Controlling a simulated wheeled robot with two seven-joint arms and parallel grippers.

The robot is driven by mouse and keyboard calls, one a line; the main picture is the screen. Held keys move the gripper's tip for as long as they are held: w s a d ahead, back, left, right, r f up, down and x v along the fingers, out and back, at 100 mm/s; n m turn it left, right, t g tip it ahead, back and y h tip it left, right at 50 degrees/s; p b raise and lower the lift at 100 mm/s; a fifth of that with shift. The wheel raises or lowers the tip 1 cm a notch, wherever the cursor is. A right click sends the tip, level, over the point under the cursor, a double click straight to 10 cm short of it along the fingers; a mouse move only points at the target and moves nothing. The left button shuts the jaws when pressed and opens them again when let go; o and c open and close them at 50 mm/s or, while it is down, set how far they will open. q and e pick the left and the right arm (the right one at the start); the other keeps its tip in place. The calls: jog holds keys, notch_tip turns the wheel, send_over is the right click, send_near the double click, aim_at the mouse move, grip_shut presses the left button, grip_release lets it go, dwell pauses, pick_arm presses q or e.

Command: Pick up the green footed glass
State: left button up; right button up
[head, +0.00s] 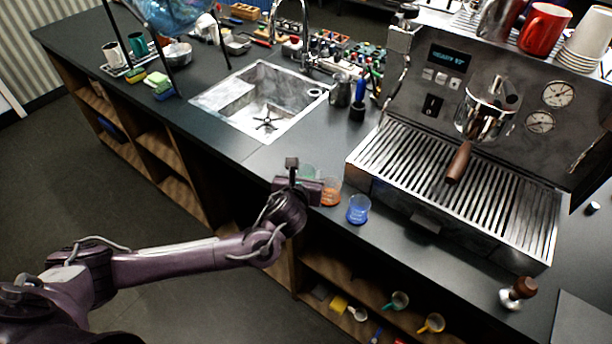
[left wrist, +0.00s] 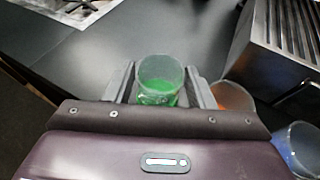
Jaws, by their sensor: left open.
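The green footed glass (left wrist: 160,82) is clear with green in its lower part. In the left wrist view it stands between the two fingers of my left gripper (left wrist: 162,88). The fingers are open, one on each side of it; I cannot tell whether either touches it. In the head view my left gripper (head: 297,178) is over the counter's front edge, and the green glass (head: 309,172) is mostly hidden behind it. My right gripper is not in view.
An orange glass (head: 330,192) stands close to the right of my left gripper, with a blue glass (head: 358,209) further right. The espresso machine's drip tray (head: 450,190) lies beyond them. The sink (head: 262,100) is behind, with bare counter (head: 215,150) to the left.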

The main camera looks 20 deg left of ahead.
pick_arm(q)
jog(key=shift+x, duration=0.8)
jog(key=shift+c, duration=0.3)
jog(key=c, duration=0.6)
jog(key=shift+r, duration=0.1)
